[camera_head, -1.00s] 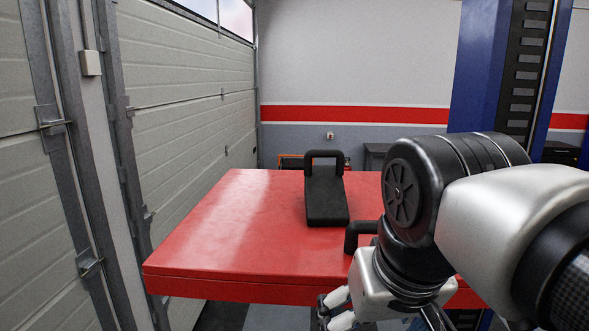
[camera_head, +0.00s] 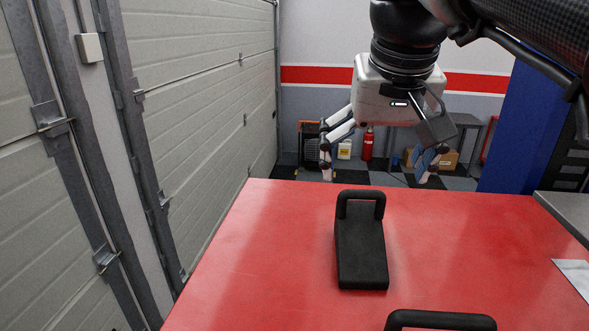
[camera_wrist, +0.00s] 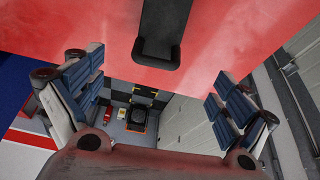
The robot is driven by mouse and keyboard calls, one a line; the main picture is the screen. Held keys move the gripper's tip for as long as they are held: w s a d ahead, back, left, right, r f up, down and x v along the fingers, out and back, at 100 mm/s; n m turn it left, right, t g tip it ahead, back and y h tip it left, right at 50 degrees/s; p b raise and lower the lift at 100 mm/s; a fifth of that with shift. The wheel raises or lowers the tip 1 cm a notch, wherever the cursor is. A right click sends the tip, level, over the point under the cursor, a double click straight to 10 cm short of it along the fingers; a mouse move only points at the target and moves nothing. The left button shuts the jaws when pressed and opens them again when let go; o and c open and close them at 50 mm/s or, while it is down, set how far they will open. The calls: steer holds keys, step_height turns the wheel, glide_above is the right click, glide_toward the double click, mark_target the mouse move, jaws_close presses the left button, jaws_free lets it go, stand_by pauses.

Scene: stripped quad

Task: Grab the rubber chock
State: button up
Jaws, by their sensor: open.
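The rubber chock (camera_head: 361,252) is a black wedge with a looped handle at its far end. It rests on the red table (camera_head: 270,250), near the middle of the head view. In the wrist view the chock (camera_wrist: 160,30) shows at the top centre, between the finger lines but beyond them. My gripper (camera_head: 375,178) is open and empty, its fingers spread, pointing down around the table's far edge and apart from the chock. Both finger sets of my gripper (camera_wrist: 157,95) show in the wrist view.
A second black handle (camera_head: 440,320) shows at the bottom edge, its body cut off. A grey surface (camera_head: 565,215) and a white sheet (camera_head: 575,275) lie at right. A panelled door (camera_head: 210,120) stands left. The red tabletop around the chock is clear.

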mark_target(361, 225)
steer(key=x, duration=0.6)
steer(key=s+b+x, duration=0.1)
steer(key=x, duration=0.2)
steer(key=shift+w+f, duration=0.2)
steer(key=shift+f, duration=0.35)
steer(key=shift+s+f, duration=0.1)
steer(key=shift+f, duration=0.25)
steer(key=x, duration=0.5)
steer(key=shift+d, duration=0.1)
steer(key=shift+c, duration=0.2)
steer(key=shift+r, duration=0.1)
steer(key=c, duration=1.6)
